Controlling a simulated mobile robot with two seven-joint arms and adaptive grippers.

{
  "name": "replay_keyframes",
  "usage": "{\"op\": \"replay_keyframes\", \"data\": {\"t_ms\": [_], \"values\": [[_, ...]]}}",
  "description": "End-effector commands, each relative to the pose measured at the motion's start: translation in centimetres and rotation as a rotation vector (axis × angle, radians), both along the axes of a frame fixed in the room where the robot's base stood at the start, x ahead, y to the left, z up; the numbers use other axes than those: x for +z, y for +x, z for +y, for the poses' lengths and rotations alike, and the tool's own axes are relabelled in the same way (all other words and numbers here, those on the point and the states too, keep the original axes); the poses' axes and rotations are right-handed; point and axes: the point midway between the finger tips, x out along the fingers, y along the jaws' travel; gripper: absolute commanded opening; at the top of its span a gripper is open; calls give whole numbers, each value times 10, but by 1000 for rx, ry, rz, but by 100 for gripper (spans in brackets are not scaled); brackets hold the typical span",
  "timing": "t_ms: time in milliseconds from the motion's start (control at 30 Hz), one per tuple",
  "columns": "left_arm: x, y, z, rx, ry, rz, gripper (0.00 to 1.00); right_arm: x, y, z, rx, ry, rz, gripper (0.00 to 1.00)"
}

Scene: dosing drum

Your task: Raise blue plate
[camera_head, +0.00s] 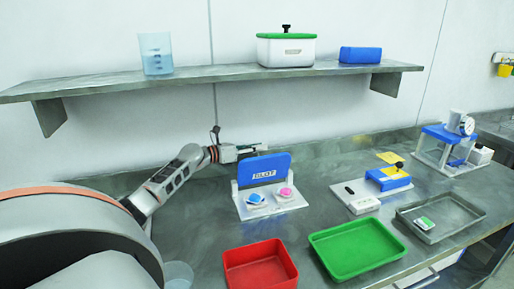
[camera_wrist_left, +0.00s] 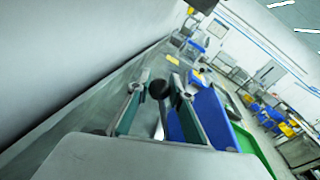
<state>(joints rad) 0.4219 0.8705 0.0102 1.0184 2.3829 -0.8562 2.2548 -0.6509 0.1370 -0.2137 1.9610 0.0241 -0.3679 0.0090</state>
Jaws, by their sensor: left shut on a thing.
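The blue plate (camera_head: 265,168) stands nearly upright at the back of a white base (camera_head: 242,205), with a lettered label on its front. My left gripper (camera_head: 258,149) is at its top edge, coming in from the left behind it. In the left wrist view, blue plate surface (camera_wrist_left: 216,118) shows on both sides of one finger of the left gripper (camera_wrist_left: 158,108), which is shut on the plate. The exact contact is partly hidden. A black round knob (camera_wrist_left: 158,89) shows between the fingers. My right gripper is not in view.
On the base in front are a blue button (camera_head: 256,198) and a pink button (camera_head: 286,192). A red tray (camera_head: 260,252) and a green tray (camera_head: 355,247) lie nearer. A shelf (camera_head: 210,75) hangs above. A blue box device (camera_head: 388,179) stands to the right.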

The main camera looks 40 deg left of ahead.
Motion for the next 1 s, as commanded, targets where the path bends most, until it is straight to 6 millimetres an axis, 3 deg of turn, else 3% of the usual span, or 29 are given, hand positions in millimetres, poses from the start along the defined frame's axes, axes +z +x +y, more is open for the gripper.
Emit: {"op": "replay_keyframes", "data": {"t_ms": [267,933,967,1000], "values": [[-16,4,12,4,-120,72,0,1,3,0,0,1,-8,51],[-23,6,14,0,-170,102,0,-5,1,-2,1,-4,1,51],[-23,6,14,0,-170,102,26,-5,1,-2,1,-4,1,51],[-23,5,14,0,-170,102,36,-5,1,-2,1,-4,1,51]]}}
